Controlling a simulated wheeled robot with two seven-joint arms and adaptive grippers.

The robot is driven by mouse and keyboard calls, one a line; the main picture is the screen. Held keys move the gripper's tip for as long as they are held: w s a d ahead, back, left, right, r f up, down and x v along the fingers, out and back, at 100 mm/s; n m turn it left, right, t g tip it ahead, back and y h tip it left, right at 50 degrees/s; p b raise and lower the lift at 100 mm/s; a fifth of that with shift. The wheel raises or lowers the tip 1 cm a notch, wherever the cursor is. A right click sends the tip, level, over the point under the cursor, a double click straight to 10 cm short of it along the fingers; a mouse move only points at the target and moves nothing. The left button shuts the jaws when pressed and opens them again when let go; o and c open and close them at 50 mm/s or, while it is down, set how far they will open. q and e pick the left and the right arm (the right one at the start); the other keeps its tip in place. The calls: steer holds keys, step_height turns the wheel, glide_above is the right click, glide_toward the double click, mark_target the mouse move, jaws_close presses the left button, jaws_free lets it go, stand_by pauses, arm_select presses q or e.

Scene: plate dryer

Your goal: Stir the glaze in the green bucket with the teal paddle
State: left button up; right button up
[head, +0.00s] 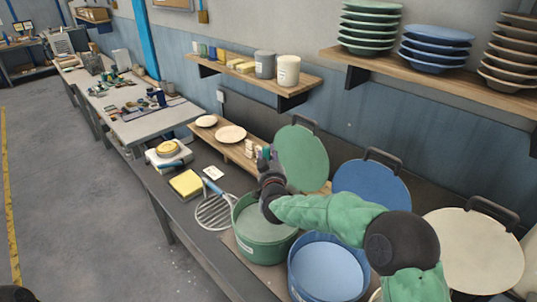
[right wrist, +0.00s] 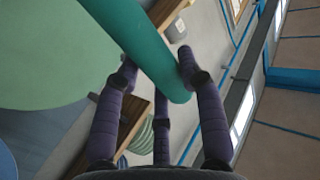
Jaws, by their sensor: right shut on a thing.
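The green bucket (head: 265,250) stands on the dark bench with pale green glaze (head: 262,221) inside. My right gripper (head: 265,160) is above and behind the bucket, in front of the round green lid (head: 303,160). In the right wrist view my right gripper (right wrist: 160,72) is shut on a teal cylinder, the handle of the teal paddle (right wrist: 145,45), which lies slanted between the fingers. The paddle's lower part is hidden in the head view, so I cannot tell whether it touches the glaze.
A blue bucket (head: 327,270) stands right of the green one. Blue (head: 370,185) and cream (head: 475,250) lids stand behind. A strainer (head: 213,212) and yellow sponge (head: 186,184) lie left. Shelves with plates (head: 437,45) and jars (head: 288,71) hang above.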

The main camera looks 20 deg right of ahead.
steer(key=shift+s+a+f+b, duration=0.1)
steer(key=shift+s+f+b, duration=0.05)
steer(key=shift+f+b, duration=0.55)
step_height(320, 180, down, 2)
steer(key=shift+f+b, duration=0.25)
steer(key=shift+b, duration=0.65)
step_height(320, 180, down, 11)
steer(key=b, duration=0.9)
steer(key=shift+r, duration=0.1)
